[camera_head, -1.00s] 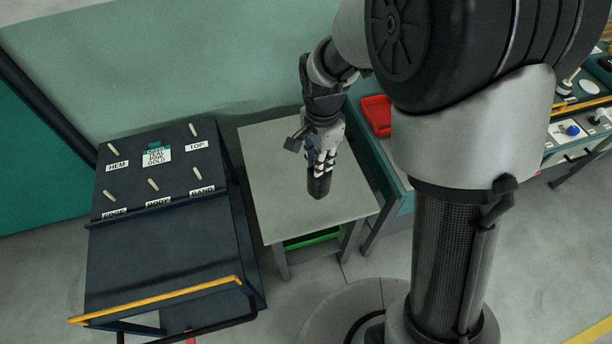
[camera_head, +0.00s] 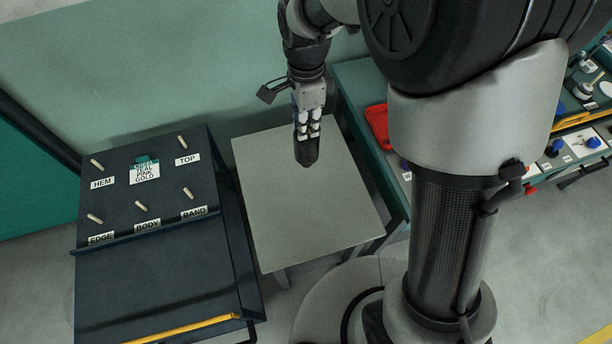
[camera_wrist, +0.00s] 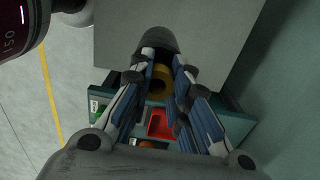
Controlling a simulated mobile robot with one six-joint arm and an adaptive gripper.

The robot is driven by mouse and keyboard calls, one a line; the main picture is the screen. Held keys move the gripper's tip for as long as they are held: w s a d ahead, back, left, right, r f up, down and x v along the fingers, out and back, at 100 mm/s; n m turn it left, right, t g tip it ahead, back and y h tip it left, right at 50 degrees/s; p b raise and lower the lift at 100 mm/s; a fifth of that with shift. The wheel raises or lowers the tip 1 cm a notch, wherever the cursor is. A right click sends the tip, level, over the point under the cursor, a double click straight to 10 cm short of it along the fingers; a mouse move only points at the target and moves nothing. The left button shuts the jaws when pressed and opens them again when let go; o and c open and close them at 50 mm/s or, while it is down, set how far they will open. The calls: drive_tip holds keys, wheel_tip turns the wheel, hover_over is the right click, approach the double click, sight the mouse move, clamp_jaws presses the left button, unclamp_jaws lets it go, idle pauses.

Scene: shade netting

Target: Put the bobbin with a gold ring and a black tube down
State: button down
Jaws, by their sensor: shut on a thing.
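My gripper (camera_head: 309,128) is shut on the bobbin (camera_head: 307,152), whose dark, rounded end points down over the small grey table (camera_head: 285,220). I cannot tell from the head view whether that end touches the table top. In the wrist view the bobbin's black tube (camera_wrist: 157,41) reaches out beyond my fingers (camera_wrist: 160,85), and its gold ring (camera_wrist: 158,79) shows between them. The fingers hide part of its sides.
Left of the table is a dark slanted rack (camera_head: 165,265) with several pegs and labels HEM, TOP, EDGE, BODY, BAND. To the right a green bench holds a red tray (camera_head: 378,127). The small table's top is otherwise clear.

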sight(307, 145)
wheel_tip(307, 145, down, 20)
drive_tip(key=b, duration=0.5)
drive_tip(key=shift+s+r+b, duration=0.25)
drive_tip(key=shift+s+b, duration=0.05)
drive_tip(key=shift+b, duration=0.05)
drive_tip(key=shift+f, duration=0.25)
drive_tip(key=c, duration=1.5)
unclamp_jaws()
drive_tip(key=shift+r, duration=0.1)
wheel_tip(307, 145, up, 12)
drive_tip(key=p, duration=0.4)
drive_tip(key=shift+r, duration=0.25)
